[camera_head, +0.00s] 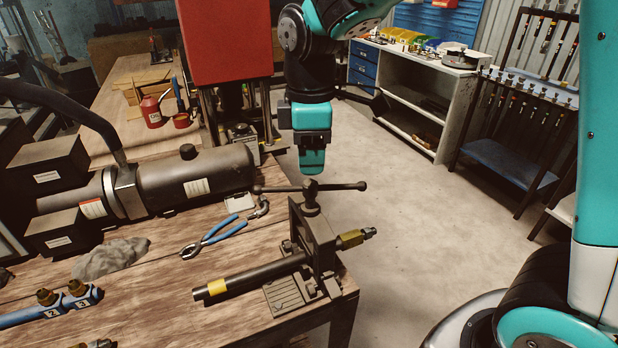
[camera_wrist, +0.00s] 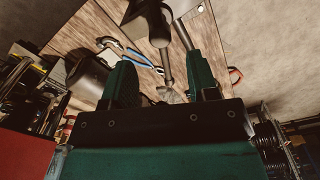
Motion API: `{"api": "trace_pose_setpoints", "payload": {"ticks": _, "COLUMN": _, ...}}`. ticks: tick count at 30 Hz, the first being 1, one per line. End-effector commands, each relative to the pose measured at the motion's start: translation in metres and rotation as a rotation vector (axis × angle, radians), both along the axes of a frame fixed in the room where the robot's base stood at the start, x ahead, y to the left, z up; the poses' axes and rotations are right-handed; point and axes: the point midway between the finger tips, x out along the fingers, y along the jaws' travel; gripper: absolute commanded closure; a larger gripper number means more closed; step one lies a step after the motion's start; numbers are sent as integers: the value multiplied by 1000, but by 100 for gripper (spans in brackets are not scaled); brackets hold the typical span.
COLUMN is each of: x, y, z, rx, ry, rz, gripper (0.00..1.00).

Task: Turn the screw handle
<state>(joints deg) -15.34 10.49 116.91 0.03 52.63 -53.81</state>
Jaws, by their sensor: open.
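The screw handle (camera_head: 340,186) is a dark T-bar with knobbed ends, lying crosswise on top of the hose crimper (camera_head: 316,235). The crimper stands at the table's front right corner, with a dark hose (camera_head: 255,276) and brass fitting (camera_head: 352,239) through it. My gripper (camera_head: 312,170) points down just above the handle's hub, seemingly apart from it. In the wrist view my gripper (camera_wrist: 163,75) has its two green fingers spread. A dark metal bar of the handle (camera_wrist: 166,68) shows between them; I cannot tell whether it lies between the fingertips or beyond them.
Blue pliers (camera_head: 218,238) lie left of the crimper on the wooden table (camera_head: 190,275). A large grey cylinder (camera_head: 195,178) lies behind them. A red block (camera_head: 225,45) stands at the back. Open floor (camera_head: 420,200) lies right of the table, before racks.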

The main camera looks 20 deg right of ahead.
Motion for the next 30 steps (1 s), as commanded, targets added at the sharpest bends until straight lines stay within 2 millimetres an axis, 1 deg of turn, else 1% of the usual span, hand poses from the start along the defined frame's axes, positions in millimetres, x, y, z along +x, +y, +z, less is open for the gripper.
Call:
{"api": "trace_pose_setpoints", "payload": {"ticks": 1, "x": -2, "y": 0, "z": -10, "rx": -2, "ry": 7, "rz": 0, "gripper": 46}}
{"api": "trace_pose_setpoints", "payload": {"ticks": 3, "x": -1, "y": 0, "z": -24, "rx": -1, "ry": 6, "rz": 0, "gripper": 46}}
{"api": "trace_pose_setpoints", "payload": {"ticks": 6, "x": -1, "y": 0, "z": -41, "rx": 0, "ry": 4, "rz": -1, "gripper": 46}}
{"api": "trace_pose_setpoints", "payload": {"ticks": 9, "x": -1, "y": 0, "z": -54, "rx": -1, "ry": 4, "rz": -1, "gripper": 46}}
{"api": "trace_pose_setpoints", "payload": {"ticks": 12, "x": 0, "y": 0, "z": -61, "rx": 0, "ry": 2, "rz": -1, "gripper": 46}}
{"api": "trace_pose_setpoints", "payload": {"ticks": 15, "x": 0, "y": 0, "z": -65, "rx": 0, "ry": 0, "rz": -1, "gripper": 46}}
{"api": "trace_pose_setpoints", "payload": {"ticks": 22, "x": 0, "y": 0, "z": -65, "rx": 1, "ry": 0, "rz": -1, "gripper": 46}}
{"api": "trace_pose_setpoints", "payload": {"ticks": 23, "x": 0, "y": 0, "z": -65, "rx": 1, "ry": 0, "rz": -1, "gripper": 51}}
{"api": "trace_pose_setpoints", "payload": {"ticks": 24, "x": 0, "y": 0, "z": -65, "rx": 1, "ry": 0, "rz": -1, "gripper": 60}}
{"api": "trace_pose_setpoints", "payload": {"ticks": 26, "x": 0, "y": 0, "z": -65, "rx": 1, "ry": 0, "rz": -1, "gripper": 74}}
{"api": "trace_pose_setpoints", "payload": {"ticks": 27, "x": 0, "y": 0, "z": -65, "rx": 1, "ry": 0, "rz": -1, "gripper": 83}}
{"api": "trace_pose_setpoints", "payload": {"ticks": 29, "x": 0, "y": 0, "z": -65, "rx": 1, "ry": 0, "rz": -1, "gripper": 97}}
{"api": "trace_pose_setpoints", "payload": {"ticks": 30, "x": 0, "y": 0, "z": -65, "rx": 1, "ry": 0, "rz": -1, "gripper": 100}}
